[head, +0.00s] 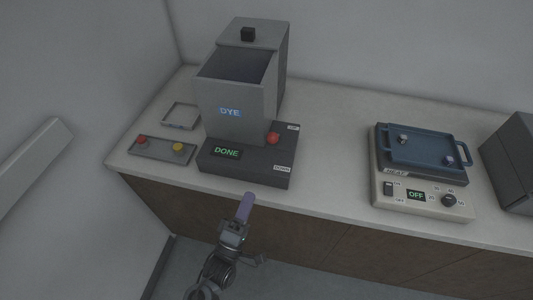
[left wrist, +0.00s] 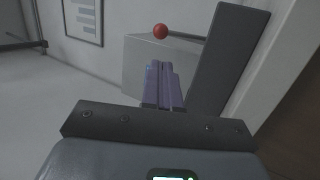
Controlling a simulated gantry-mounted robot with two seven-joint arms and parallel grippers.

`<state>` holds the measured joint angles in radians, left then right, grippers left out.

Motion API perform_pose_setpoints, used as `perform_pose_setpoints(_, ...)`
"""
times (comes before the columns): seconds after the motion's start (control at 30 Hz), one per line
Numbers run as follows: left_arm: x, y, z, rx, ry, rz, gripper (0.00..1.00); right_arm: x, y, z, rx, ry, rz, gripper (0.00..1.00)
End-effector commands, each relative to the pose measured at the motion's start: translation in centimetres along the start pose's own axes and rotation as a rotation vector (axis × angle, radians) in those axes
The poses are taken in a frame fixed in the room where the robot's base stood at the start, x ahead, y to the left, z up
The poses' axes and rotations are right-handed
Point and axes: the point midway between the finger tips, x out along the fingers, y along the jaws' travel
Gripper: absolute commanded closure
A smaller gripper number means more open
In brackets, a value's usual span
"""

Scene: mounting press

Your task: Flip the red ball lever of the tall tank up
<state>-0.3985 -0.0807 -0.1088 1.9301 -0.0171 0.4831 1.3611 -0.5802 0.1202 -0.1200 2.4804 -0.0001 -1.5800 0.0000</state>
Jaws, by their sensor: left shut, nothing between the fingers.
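The tall grey tank (head: 231,108) with a lit DYE sign stands on a dark base (head: 243,168) whose display reads DONE. The lever's red ball (head: 272,138) shows at the tank's lower right, above the base. In the left wrist view the red ball (left wrist: 160,31) sits at the end of a thin dark rod, beyond my fingertips. My left gripper (head: 245,205) has purple fingers, shut and empty, in front of the counter edge and apart from the ball. Its closed fingers also show in the left wrist view (left wrist: 163,85). My right gripper is not in view.
A plate with a red and a yellow button (head: 161,149) and a small square frame (head: 181,115) lie left of the base. A heater (head: 422,199) reading OFF, with a blue tray (head: 425,145) on top, stands at right. The counter between is clear.

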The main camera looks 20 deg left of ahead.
Motion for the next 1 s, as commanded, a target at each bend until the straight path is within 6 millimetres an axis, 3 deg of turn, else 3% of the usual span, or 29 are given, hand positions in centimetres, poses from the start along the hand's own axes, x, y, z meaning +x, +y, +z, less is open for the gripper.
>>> perform_pose_setpoints(0.27,2.1,0.0,0.0,0.0,0.0,0.003,1.0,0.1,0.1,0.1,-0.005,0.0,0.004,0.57)
perform_pose_setpoints(0.7,9.9,0.1,0.0,0.001,0.0,0.003,1.0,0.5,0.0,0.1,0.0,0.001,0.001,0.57)
perform_pose_setpoints(1.0,13.3,0.0,0.0,0.0,-0.001,0.001,1.0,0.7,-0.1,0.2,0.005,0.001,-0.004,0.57)
